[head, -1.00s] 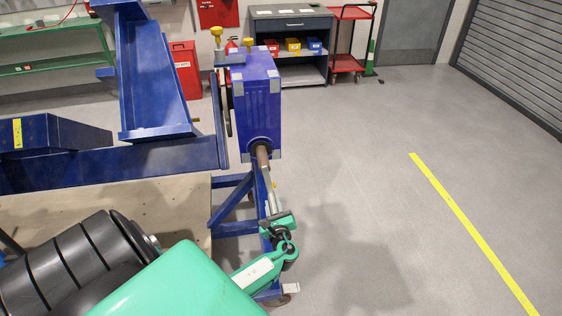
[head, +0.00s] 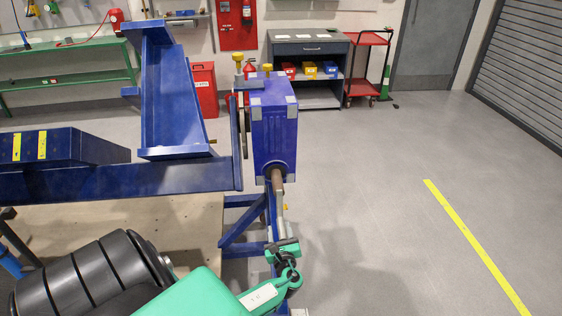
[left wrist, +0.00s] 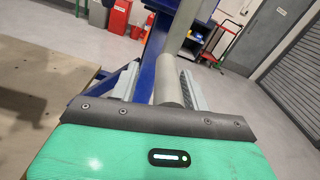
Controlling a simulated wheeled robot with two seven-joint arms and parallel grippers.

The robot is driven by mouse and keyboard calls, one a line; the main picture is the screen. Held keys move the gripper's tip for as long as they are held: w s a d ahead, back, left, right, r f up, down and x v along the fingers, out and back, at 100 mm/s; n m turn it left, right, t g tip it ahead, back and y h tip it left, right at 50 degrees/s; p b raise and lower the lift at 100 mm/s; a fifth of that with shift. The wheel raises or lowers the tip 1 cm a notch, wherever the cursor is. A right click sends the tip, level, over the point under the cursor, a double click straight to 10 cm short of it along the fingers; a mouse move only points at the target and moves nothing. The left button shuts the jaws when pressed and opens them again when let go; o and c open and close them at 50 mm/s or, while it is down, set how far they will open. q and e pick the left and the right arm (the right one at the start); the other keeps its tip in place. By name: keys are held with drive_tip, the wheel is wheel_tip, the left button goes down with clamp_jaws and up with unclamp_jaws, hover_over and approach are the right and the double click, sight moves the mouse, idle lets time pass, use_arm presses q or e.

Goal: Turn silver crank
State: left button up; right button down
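The silver crank (head: 279,207) hangs below the brown shaft of the blue gearbox box (head: 274,125) in the head view. My left gripper (head: 282,238) is at the crank's lower end, and its green body hides part of that end. In the left wrist view, a grey cylinder (left wrist: 169,85), seemingly the crank's handle, lies between the two fingers of my left gripper (left wrist: 160,88). The fingers stand apart, with a visible gap on the left side of the cylinder. The right finger is close to it; I cannot tell whether they touch. My right gripper is not in view.
A blue jig frame (head: 120,180) with a tilted blue channel (head: 176,95) stands left of the gearbox, over a wooden board (head: 185,228). A grey cabinet (head: 310,48) and red cart (head: 367,60) stand behind. The floor on the right, with a yellow line (head: 470,240), is clear.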

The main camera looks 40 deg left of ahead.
use_arm(q)
drive_tip(key=shift+w+r, duration=0.1)
drive_tip(key=shift+d, duration=0.2)
drive_tip(key=shift+s+d, duration=0.2)
drive_tip(key=shift+d, duration=0.1)
drive_tip(key=b+v, duration=0.2)
drive_tip(key=v, duration=1.1)
drive_tip(key=shift+a, duration=0.15)
